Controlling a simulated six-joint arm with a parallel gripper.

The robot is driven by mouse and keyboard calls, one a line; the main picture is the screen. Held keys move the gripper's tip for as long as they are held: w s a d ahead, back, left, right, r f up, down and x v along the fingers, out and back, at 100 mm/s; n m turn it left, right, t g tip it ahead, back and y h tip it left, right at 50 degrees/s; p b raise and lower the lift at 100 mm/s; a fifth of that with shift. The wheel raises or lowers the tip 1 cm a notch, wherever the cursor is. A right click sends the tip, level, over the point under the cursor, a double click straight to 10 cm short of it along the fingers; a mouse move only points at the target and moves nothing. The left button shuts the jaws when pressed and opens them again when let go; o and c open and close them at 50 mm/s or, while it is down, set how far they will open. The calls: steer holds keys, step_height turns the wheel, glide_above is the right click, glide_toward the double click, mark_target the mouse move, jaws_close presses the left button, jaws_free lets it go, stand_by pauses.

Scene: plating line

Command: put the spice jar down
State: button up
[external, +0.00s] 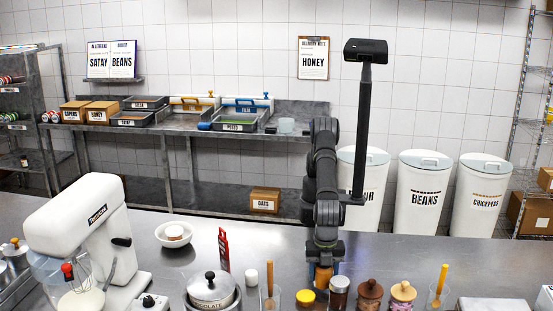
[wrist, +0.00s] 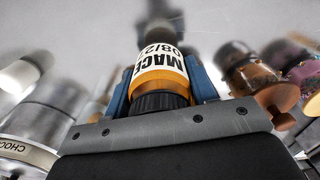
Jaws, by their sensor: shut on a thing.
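The spice jar (wrist: 160,72) has an orange body, a dark lid and a white label reading "MACE" with a date. In the wrist view it sits between the blue pads of my gripper (wrist: 162,80), which is shut on it. In the external view the orange jar (external: 323,277) shows below my gripper (external: 324,268), low at the front part of the steel counter (external: 400,262). I cannot tell whether its base touches the counter.
Beside the held jar stand a dark-lidded jar (external: 339,292) and a yellow-lidded jar (external: 305,299). Wooden-lidded jars (external: 370,295) stand to the right, a chocolate pot (external: 211,290) and a mixer (external: 90,245) to the left. The counter behind the jars is clear.

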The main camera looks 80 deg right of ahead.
steer(key=shift+f, duration=1.05)
steer(key=shift+f, duration=0.2)
steer(key=o, duration=1.1)
steer(key=shift+o, duration=0.2)
step_height(320, 180, up, 11)
steer(key=shift+r, duration=0.7)
steer(key=shift+c, duration=0.5)
